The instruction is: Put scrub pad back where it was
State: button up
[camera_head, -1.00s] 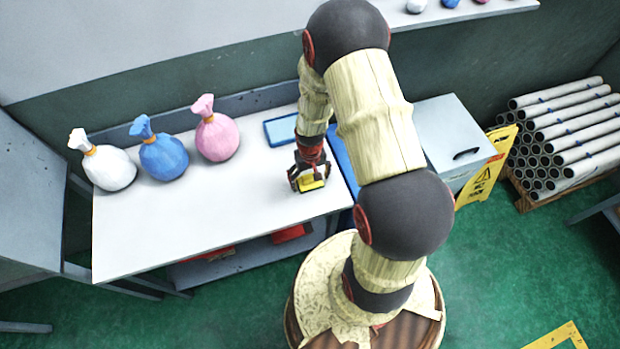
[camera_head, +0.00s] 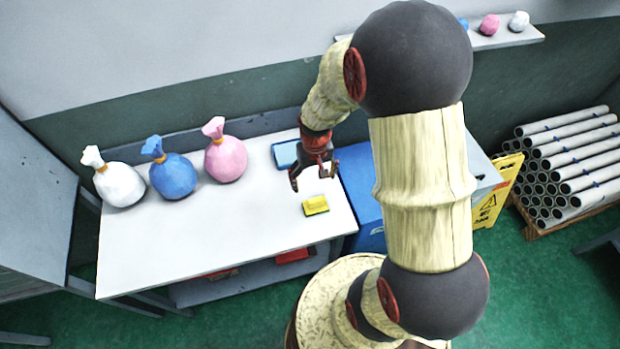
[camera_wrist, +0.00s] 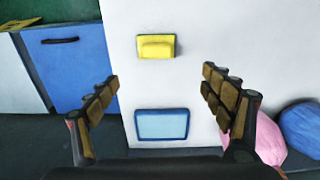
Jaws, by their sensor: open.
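The scrub pad (camera_head: 315,205) is a small yellow block with a darker edge. It lies on the white table (camera_head: 240,240) near its right front part, and it also shows in the wrist view (camera_wrist: 156,47) at the top centre. My gripper (camera_head: 312,182) is open and empty, raised above the table behind the pad and apart from it. In the wrist view its two fingers (camera_wrist: 160,100) are spread wide with bare table between them. A blue-rimmed tray (camera_head: 284,155) with a light blue inside lies at the back of the table, partly hidden by my gripper; it looks empty in the wrist view (camera_wrist: 162,124).
White (camera_head: 118,185), blue (camera_head: 173,177) and pink (camera_head: 227,160) tied bags stand along the table's back left. A blue cabinet (camera_head: 360,182) stands right of the table. A yellow warning sign (camera_head: 497,190) and stacked pipes (camera_head: 565,160) are further right. The table's front left is clear.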

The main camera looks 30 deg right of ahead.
jog(key=s+a+r+n+t, duration=0.1)
jog(key=s+a+r, duration=0.15)
jog(key=r, duration=0.75)
jog(key=s+a+r+n+t, duration=0.15)
jog(key=a+r, duration=0.25)
jog(key=r, duration=0.6)
jog(key=s+a+r+t, duration=0.2)
jog(key=s+a+r, duration=0.2)
jog(key=s+r, duration=0.5)
jog(key=shift+a+r+t, duration=0.35)
jog(key=shift+a+r, duration=0.05)
jog(key=shift+n, duration=0.25)
notch_tip(320, 180, down, 10)
jog(key=b, duration=1)
jog(key=shift+f, duration=0.15)
